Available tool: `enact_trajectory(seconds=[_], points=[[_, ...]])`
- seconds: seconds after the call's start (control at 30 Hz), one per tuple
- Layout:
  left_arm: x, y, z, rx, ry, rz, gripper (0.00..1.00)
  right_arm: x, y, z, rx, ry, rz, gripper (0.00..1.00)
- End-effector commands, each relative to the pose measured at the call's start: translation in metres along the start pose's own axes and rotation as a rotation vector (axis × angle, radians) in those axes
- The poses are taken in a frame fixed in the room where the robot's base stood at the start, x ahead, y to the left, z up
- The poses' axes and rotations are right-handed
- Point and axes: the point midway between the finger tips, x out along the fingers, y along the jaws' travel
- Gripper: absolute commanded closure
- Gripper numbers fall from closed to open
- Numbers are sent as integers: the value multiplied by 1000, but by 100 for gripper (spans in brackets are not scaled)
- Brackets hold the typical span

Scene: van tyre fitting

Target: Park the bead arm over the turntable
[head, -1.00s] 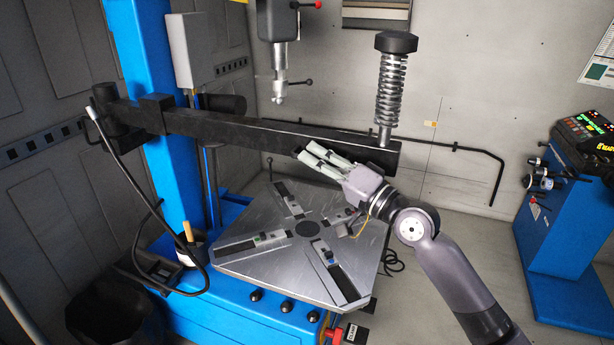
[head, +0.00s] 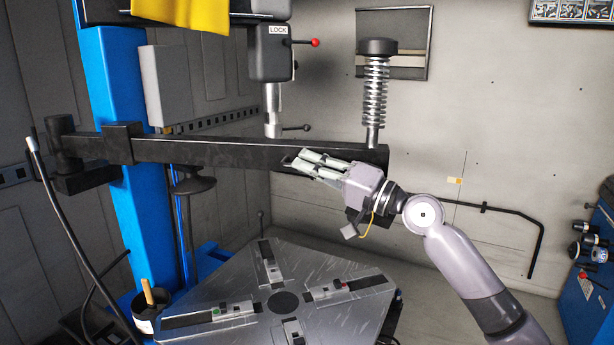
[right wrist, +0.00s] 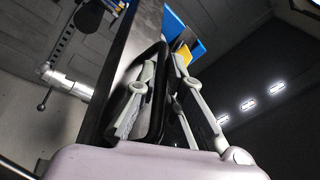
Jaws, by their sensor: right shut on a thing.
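The bead arm (head: 220,152) is a long black bar running from the blue column's left side to the right, nearly level in the head view. A spring post with a black cap (head: 375,95) stands on its right end. The square grey turntable (head: 235,285) with slotted jaws lies lower, its front edge cut off. My right gripper (head: 300,160) is shut on the bead arm near its right end. In the right wrist view, the fingers (right wrist: 160,85) lie along the dark bar (right wrist: 125,65); the exact contact is partly hidden. My left gripper is not in view.
A vertical head marked LOCK (head: 270,52), with a red-knobbed lever, hangs by the bar; its metal tip is close to it. The blue column (head: 135,190) stands left. A blue machine (head: 590,290) is at the right edge.

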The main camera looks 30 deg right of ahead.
Motion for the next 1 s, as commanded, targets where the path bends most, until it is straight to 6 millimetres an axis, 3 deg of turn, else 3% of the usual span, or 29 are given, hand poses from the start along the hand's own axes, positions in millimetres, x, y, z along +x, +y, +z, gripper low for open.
enact_trajectory(seconds=[0.33, 0.37, 0.67, 1.0], points=[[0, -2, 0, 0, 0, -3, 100, 0, 2, 1, 0, -4, 5, 100], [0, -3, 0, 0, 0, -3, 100, 0, 2, 1, 0, -5, 6, 90], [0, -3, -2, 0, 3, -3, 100, 0, 1, 1, 0, -5, 3, 70], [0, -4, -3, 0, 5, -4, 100, -2, 1, 1, 1, -4, 2, 70]])
